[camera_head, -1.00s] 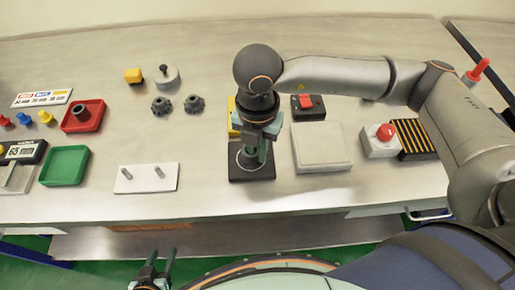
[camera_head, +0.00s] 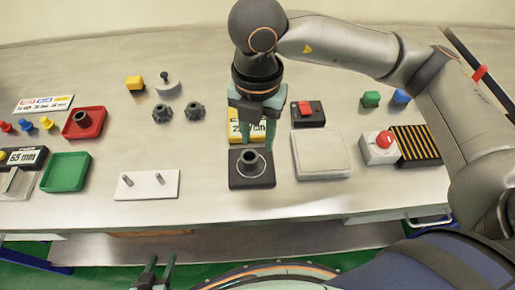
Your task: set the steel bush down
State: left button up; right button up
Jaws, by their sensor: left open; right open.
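A steel bush (camera_head: 250,157), a short dark grey ring, stands upright on a black square block (camera_head: 252,181) near the front of the table. A pale ring shows around its base. My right gripper (camera_head: 257,145) is above and just behind the bush, pointing down with its green fingers spread and nothing between them. My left gripper (camera_head: 154,272) is low at the front, off the table edge, open and empty. Another dark bush (camera_head: 82,116) sits in the red tray (camera_head: 97,127) at the left.
A yellow display box (camera_head: 240,134) stands right behind the block. A white plate with two pins (camera_head: 147,185) is to the left, a pale flat box (camera_head: 320,155) to the right. A green tray (camera_head: 65,172) is further left. A red button box (camera_head: 381,146) is at right.

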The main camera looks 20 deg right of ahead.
aim_at(257, 158)
jog(key=shift+r, duration=2.25)
